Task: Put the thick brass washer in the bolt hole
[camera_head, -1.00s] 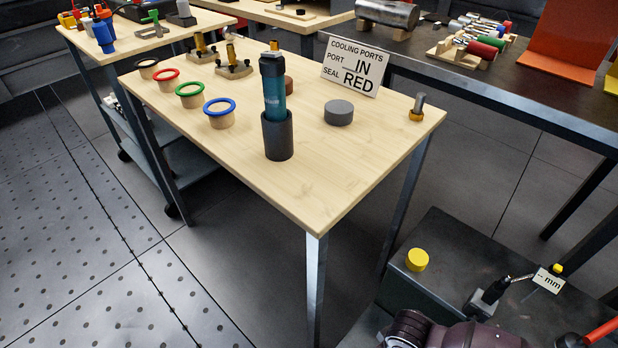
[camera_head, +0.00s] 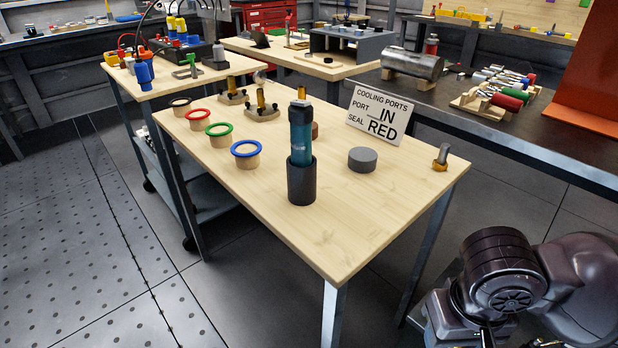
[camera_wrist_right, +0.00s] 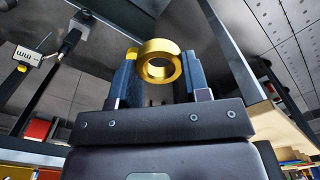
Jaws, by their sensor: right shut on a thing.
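My right gripper (camera_wrist_right: 160,66) is shut on a thick brass washer (camera_wrist_right: 157,46) in the right wrist view. The washer is held between the fingertips with its hole facing the camera. In the head view my right arm comes in at the lower right; the washer does not show there. On the right corner of the light wood table (camera_head: 335,236) a grey bolt stands in a small brass-coloured base (camera_head: 440,164). I cannot make out a bolt hole in either view. My left gripper is not in view.
On the table stand a teal cylinder in a dark cup (camera_head: 301,182), a grey disc (camera_head: 362,159), several coloured rings such as the blue one (camera_head: 246,147), and a sign (camera_head: 380,113). The table's front part is clear. A dark bench (camera_head: 520,135) runs behind at right.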

